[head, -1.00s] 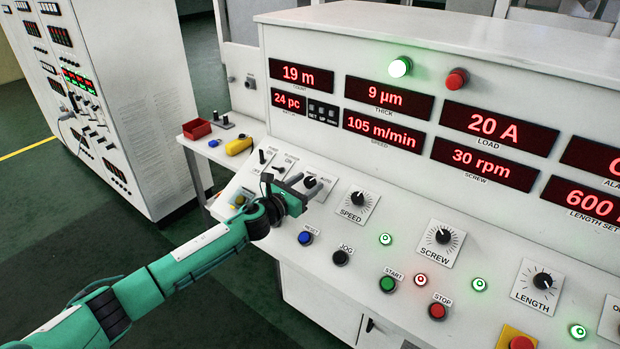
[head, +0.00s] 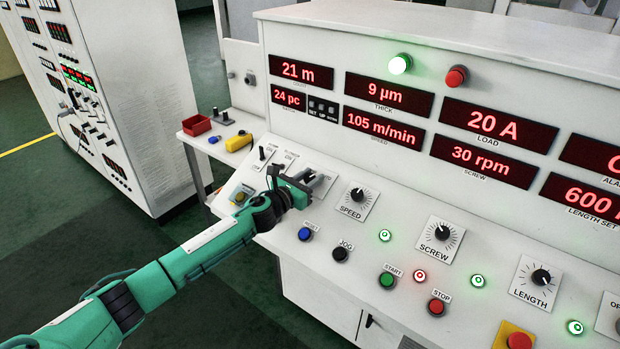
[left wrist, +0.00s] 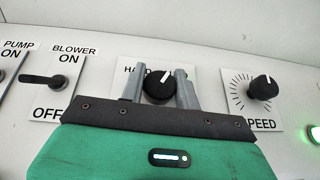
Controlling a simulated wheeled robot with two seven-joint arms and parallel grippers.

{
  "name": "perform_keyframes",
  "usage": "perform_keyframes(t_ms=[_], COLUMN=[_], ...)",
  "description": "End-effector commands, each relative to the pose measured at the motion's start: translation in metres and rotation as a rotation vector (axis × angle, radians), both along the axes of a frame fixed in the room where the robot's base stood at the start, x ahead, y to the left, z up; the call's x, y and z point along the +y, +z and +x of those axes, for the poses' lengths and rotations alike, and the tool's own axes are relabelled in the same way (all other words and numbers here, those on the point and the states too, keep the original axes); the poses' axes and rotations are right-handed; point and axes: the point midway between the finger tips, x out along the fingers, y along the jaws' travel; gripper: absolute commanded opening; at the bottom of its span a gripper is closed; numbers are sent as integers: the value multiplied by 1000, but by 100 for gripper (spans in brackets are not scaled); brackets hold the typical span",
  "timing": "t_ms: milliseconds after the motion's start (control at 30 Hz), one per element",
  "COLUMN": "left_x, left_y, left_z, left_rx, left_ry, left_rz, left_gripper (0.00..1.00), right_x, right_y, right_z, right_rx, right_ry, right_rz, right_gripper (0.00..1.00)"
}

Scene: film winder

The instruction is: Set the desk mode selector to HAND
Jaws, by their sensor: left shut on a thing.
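The mode selector is a round black knob (left wrist: 159,88) with a white pointer mark on a white plate. Its mark points up and to the right in the left wrist view. The start of the HAND label shows at the plate's upper left; the rest of the lettering is hidden by the fingers. My left gripper (left wrist: 160,86) has one grey finger on each side of the knob and is shut on it. In the head view the left gripper (head: 307,181) covers most of the selector on the sloping desk. My right gripper is not in view.
The SPEED knob (head: 357,195) stands just right of the selector. RESET (head: 305,234) and JOG (head: 341,254) buttons lie nearer the desk's front edge. Displays rise behind.

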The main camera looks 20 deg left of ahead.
Motion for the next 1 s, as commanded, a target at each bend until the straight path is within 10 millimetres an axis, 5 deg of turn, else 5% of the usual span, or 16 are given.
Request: perform_keyframes(t_ms=[367, 1000], left_x=[-1, -1], left_y=[1, 0], left_z=[-1, 0], left_rx=[29, 119], left_ry=[158, 681], left_rz=[-77, -322], left_gripper=[9, 9], right_x=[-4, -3], right_y=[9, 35], right_z=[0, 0], right_rx=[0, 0], right_ry=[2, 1], right_rz=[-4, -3], right_gripper=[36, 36])
